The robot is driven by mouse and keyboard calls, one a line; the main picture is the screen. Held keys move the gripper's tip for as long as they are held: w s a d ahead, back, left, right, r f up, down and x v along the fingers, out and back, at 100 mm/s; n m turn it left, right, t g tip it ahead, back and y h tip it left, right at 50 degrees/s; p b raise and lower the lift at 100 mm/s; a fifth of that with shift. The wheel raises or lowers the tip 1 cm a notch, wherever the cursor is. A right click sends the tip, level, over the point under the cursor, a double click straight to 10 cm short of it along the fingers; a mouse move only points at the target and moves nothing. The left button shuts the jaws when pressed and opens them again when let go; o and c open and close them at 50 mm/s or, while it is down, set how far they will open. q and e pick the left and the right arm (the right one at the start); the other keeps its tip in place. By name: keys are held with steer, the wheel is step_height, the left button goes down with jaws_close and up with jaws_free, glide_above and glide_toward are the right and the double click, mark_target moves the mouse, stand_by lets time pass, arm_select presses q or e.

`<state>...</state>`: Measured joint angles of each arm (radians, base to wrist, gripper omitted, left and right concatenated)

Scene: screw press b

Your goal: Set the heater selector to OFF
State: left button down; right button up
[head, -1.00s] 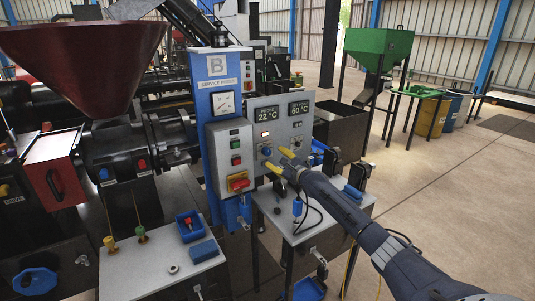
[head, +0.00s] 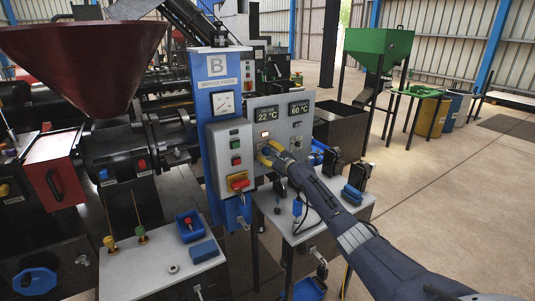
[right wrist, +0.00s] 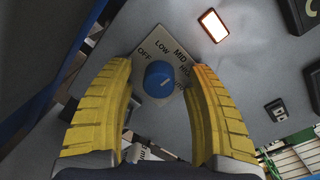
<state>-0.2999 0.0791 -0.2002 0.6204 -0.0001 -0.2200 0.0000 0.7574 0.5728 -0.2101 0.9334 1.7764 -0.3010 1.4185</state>
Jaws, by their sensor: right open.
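The heater selector is a round blue knob (right wrist: 159,79) on a pale plate marked OFF, LOW, MID and HIGH, with a further label partly covered. I cannot tell for sure which mark its pointer faces. My right gripper (right wrist: 164,92) is open, with one yellow finger on each side of the knob and gaps showing between. In the head view the right gripper (head: 268,153) is at the grey control panel (head: 285,123) and largely hides the knob. My left gripper is not in view.
A lit indicator (right wrist: 212,25) sits beside the selector plate. Displays reading 22 °C (head: 266,114) and 60 °C (head: 299,108) are above. A box with coloured buttons and a red-yellow switch (head: 238,181) stands close left. A grey table (head: 325,215) lies below.

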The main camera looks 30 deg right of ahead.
steer(key=shift+o, duration=0.2)
jaws_close()
stand_by(0.5)
